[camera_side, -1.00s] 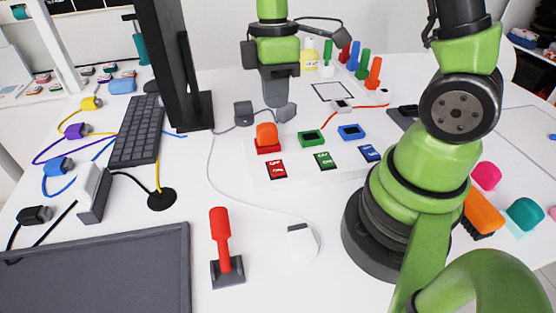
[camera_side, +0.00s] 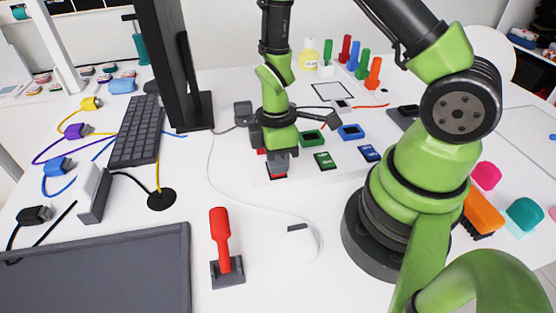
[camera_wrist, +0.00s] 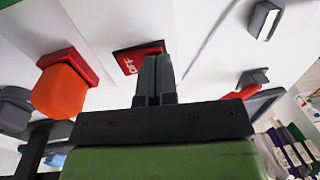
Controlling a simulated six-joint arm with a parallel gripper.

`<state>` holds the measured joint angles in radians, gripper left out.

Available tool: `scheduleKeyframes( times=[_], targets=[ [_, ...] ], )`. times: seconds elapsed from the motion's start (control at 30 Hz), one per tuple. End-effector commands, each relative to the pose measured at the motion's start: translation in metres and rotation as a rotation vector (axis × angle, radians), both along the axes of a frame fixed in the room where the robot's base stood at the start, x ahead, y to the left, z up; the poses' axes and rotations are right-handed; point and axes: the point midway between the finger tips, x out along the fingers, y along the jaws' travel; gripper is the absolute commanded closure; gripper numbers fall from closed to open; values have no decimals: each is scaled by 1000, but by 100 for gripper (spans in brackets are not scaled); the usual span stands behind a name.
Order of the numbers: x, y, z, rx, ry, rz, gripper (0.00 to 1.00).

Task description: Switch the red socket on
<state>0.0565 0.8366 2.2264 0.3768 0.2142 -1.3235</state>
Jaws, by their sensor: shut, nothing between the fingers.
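The red switch (camera_wrist: 136,60) shows the word OFF in the wrist view. In the side view, only a little of the red switch (camera_side: 278,177) shows below my gripper (camera_side: 278,170). The red socket (camera_wrist: 70,66) has an orange plug (camera_wrist: 58,92) on it, left of the switch in the wrist view. In the side view they are mostly hidden behind my gripper. My gripper also shows in the wrist view (camera_wrist: 157,58), shut and empty, with its fingertips over one edge of the red switch. I cannot tell whether they touch it.
The green socket (camera_side: 312,138) and blue socket (camera_side: 350,132) sit to the right, with the green switch (camera_side: 325,161) and blue switch (camera_side: 369,153) in front. A black monitor (camera_side: 180,70) stands left.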

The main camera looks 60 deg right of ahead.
Motion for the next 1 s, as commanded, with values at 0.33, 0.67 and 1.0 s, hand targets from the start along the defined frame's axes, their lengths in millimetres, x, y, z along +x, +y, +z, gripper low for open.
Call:
scheduleKeyframes(
  times=[0.33, 0.67, 1.0],
  targets=[
    [0, 0, -1, 0, 0, 0, 100],
    [-1, 1, -4, 3, 0, 0, 100],
    [8, -7, 2, 4, -1, -1, 100]
  ],
)
